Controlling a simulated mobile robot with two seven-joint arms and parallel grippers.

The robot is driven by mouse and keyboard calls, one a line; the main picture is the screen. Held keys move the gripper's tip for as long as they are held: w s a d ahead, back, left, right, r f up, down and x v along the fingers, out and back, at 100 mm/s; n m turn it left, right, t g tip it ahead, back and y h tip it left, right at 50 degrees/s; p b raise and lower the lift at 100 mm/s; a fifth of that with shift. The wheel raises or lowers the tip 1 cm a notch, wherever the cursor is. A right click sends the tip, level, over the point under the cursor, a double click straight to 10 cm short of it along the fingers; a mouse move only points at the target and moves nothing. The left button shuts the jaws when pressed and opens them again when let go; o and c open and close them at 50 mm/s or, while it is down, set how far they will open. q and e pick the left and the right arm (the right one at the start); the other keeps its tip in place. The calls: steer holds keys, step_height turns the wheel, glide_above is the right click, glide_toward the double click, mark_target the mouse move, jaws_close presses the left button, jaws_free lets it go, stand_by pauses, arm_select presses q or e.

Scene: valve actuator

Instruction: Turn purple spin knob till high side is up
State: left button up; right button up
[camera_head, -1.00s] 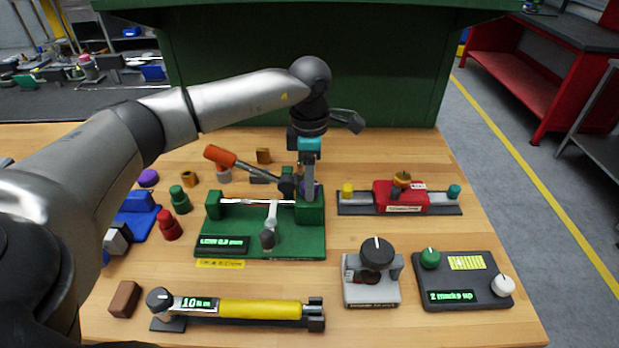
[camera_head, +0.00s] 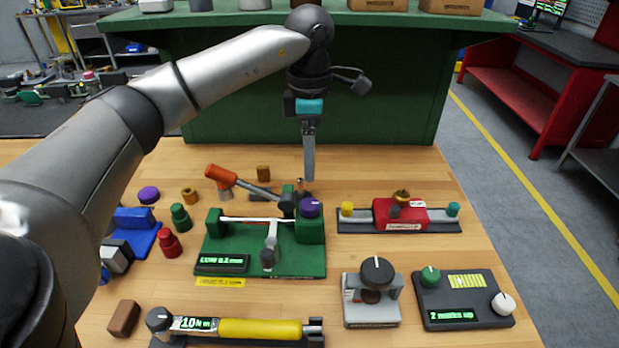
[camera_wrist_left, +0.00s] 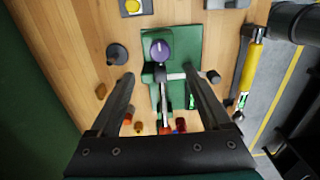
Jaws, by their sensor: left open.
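The purple spin knob (camera_head: 311,207) sits on top of the right block of the green fixture (camera_head: 313,262), and a pale mark shows on its top. In the left wrist view the purple knob (camera_wrist_left: 160,48) lies beyond the fingertips, near the end of the green fixture (camera_wrist_left: 184,42). Which side of the knob is high cannot be made out. My left gripper (camera_head: 309,178) points down above and behind the knob, apart from it. My right gripper is not in view.
A red slider unit (camera_head: 400,215) stands to the right. A yellow torque wrench (camera_head: 260,328), a grey knob unit (camera_head: 371,312) and a dark panel (camera_head: 462,318) lie in front.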

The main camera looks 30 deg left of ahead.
arm_select(q)
steer(key=shift+r, duration=2.3)
steer(key=shift+s+d+f, duration=0.1)
